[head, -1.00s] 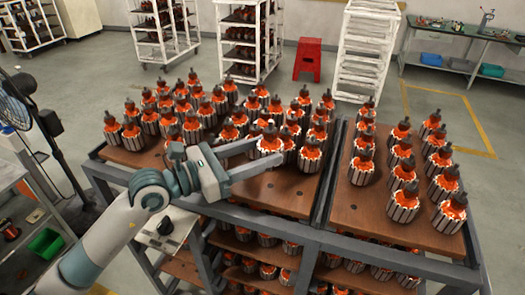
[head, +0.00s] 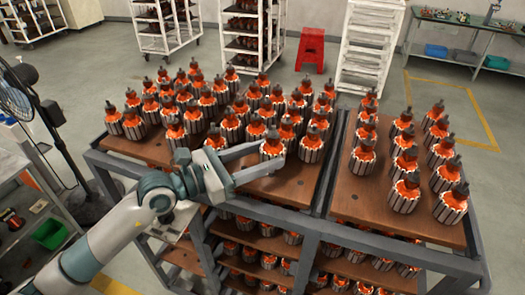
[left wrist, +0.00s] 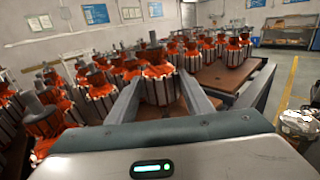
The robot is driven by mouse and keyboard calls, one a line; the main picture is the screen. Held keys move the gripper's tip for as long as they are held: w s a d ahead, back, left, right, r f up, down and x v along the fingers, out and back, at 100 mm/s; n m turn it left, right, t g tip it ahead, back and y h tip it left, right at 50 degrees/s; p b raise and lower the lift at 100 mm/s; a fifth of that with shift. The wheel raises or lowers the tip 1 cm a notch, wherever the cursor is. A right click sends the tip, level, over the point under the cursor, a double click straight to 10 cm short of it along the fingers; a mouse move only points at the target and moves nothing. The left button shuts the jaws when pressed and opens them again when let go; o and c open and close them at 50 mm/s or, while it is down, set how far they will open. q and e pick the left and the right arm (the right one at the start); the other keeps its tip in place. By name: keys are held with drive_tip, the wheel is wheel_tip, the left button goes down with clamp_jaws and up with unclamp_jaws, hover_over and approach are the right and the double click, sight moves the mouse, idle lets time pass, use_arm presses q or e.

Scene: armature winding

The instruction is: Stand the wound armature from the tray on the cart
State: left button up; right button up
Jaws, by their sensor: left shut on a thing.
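My left gripper (head: 262,160) is shut on a wound armature (head: 271,151), with orange windings and a striped grey core. The armature is upright, at the front of the armatures on the cart's left board (head: 275,190). In the left wrist view the same armature (left wrist: 157,85) sits between the two fingers. I cannot tell whether its base touches the board. The cart (head: 320,228) carries many more upright armatures on its top and lower shelves. A tray is not clearly seen. My right gripper is not in view.
Other armatures stand close behind and left of the held one. The right board (head: 385,222) holds two rows of armatures. Bare wood with small holes lies at the left board's front right. A fan (head: 20,95) stands left; a red stool (head: 311,48) stands behind.

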use_arm(q)
drive_tip(key=shift+f, duration=0.1)
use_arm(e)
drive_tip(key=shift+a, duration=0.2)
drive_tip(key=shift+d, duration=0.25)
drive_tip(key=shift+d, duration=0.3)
use_arm(q)
drive_tip(key=shift+f+b, duration=0.3)
drive_tip(key=shift+f, duration=0.1)
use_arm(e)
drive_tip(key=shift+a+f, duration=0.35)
use_arm(q)
drive_tip(key=shift+f+b, duration=0.6)
drive_tip(key=shift+f, duration=0.1)
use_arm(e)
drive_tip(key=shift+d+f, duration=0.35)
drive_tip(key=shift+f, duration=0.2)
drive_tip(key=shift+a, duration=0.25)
use_arm(q)
drive_tip(key=o, duration=1.6)
